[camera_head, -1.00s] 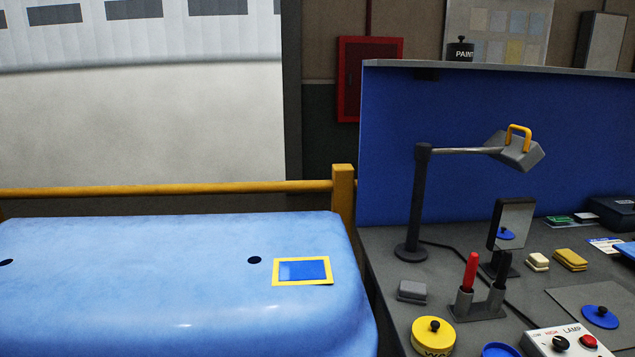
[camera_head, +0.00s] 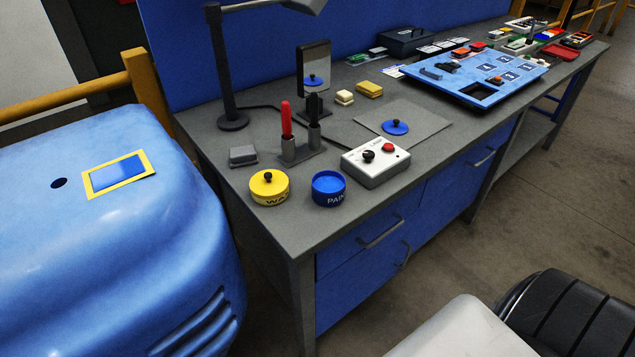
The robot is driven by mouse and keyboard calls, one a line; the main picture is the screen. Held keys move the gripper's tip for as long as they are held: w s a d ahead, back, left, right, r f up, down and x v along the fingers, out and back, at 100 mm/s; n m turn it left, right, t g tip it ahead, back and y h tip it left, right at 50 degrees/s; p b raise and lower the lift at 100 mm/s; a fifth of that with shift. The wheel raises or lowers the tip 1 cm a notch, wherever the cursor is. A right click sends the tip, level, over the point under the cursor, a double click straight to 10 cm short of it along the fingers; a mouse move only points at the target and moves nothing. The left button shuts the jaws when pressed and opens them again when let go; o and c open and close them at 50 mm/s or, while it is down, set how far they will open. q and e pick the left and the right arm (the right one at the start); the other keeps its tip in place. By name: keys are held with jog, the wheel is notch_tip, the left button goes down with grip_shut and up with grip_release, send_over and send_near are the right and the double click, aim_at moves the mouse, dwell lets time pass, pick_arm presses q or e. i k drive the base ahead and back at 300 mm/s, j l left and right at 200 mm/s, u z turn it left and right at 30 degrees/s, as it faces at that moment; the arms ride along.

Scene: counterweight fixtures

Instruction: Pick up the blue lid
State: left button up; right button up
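The blue lid (camera_head: 395,127) is a flat round disc with a dark knob. It lies on a grey mat (camera_head: 428,123) on the grey workbench (camera_head: 235,186), behind the white lamp control box. Its reflection shows in a small upright mirror (camera_head: 314,67). An open blue tin (camera_head: 328,189) with "PAIN" lettering stands near the bench's front edge. A yellow tin (camera_head: 269,188) with a dark-knobbed lid stands to its left. Neither of my grippers is in view.
The control box (camera_head: 376,161) stands between the blue tin and the lid. A blue panel tray (camera_head: 478,80) lies to the right.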

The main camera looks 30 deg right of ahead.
aim_at(395, 127)
jog(key=z, duration=1.55)
jog(key=i+l, duration=0.1)
